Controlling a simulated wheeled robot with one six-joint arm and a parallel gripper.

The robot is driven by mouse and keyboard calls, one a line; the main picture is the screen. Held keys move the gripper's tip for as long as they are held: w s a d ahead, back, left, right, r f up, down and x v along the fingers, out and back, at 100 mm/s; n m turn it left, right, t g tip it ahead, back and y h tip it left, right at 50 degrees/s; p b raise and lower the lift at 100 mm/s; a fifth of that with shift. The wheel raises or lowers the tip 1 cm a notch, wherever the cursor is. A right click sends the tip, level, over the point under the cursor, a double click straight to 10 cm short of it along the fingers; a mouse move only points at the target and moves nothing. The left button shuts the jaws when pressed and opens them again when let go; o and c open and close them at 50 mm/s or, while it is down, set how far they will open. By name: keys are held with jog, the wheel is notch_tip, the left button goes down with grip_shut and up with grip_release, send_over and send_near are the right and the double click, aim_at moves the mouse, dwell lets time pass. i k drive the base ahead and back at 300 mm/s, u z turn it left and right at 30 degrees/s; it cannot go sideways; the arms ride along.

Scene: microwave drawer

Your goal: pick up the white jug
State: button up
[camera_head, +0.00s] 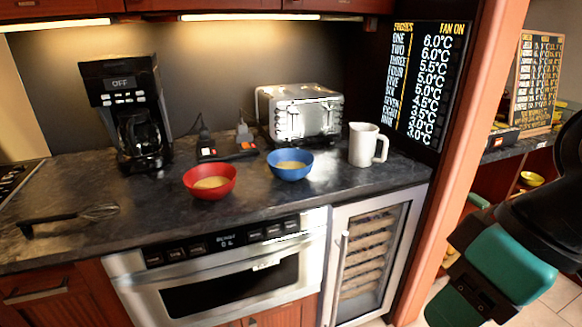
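The white jug (363,146) stands upright on the right part of the dark counter. Its handle is on its right side. My arm comes in at the right edge of the view, with a black part and a teal part. It is well to the right of the jug and apart from it. The fingertips do not show clearly, so whether my gripper is open or shut cannot be seen.
A blue bowl (290,164) and a red bowl (210,181) stand left of the jug. A toaster (303,112) is behind. A coffee maker (132,112) and a whisk (85,215) are farther left. An orange-brown wall panel (463,150) stands between the jug and my arm.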

aim_at(364, 136)
jog(key=u, duration=0.75)
jog(key=i, duration=0.95)
jog(key=z, duration=2.2)
